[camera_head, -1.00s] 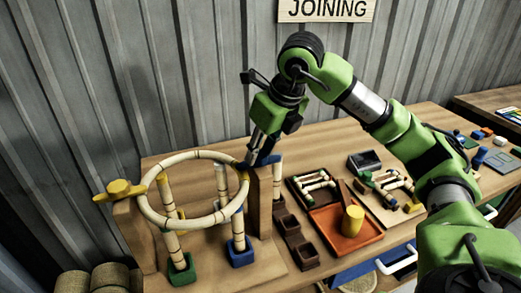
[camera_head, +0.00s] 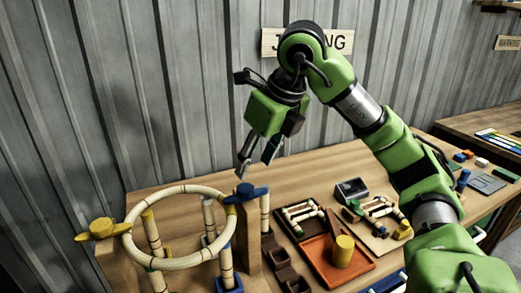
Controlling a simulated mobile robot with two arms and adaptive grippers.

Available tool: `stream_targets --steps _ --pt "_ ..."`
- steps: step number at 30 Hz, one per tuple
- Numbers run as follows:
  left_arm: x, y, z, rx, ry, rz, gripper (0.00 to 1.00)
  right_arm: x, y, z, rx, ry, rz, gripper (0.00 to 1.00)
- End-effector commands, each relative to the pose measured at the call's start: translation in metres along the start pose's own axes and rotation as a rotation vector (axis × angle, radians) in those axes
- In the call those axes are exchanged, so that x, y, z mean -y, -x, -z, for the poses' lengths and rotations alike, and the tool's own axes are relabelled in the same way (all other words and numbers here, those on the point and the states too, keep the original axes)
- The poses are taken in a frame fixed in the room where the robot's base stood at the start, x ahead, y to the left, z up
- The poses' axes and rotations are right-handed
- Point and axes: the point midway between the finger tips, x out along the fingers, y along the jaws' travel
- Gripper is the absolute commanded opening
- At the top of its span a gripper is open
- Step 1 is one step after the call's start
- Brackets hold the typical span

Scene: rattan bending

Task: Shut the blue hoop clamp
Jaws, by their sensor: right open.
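The blue hoop clamp (camera_head: 250,191) sits on top of the wooden post (camera_head: 247,238) at the right of the cane hoop (camera_head: 186,263). It lies across the post top, and its left end reaches over the hoop's right rim. My right gripper (camera_head: 256,165) is open and empty just above the clamp, with its fingers pointing down and a small gap to it. A yellow clamp (camera_head: 103,229) on the left post reaches to the hoop's left rim. My left gripper is not in view.
Cane uprights stand inside the hoop, one in a blue foot (camera_head: 229,284). To the right are dark small bins (camera_head: 280,256), an orange tray (camera_head: 318,249) with a yellow cylinder (camera_head: 343,251), and trays of joined pieces. The corrugated wall (camera_head: 100,100) stands behind.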

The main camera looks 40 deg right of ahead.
Motion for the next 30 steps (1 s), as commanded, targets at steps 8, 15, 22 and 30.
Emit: stream_targets --steps 8,15,22,30 --pt "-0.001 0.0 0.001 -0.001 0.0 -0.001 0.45 0.0 0.031 0.0 0.0 0.0 0.001 0.45" --pt "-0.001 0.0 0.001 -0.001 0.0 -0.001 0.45 0.0 0.038 0.0 -0.002 -0.001 0.0 0.45" --pt "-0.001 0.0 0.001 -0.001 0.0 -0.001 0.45 0.0 0.038 0.0 -0.002 -0.001 0.0 0.45" --pt "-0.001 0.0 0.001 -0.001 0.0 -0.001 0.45 0.0 0.038 0.0 -0.002 -0.001 0.0 0.45"
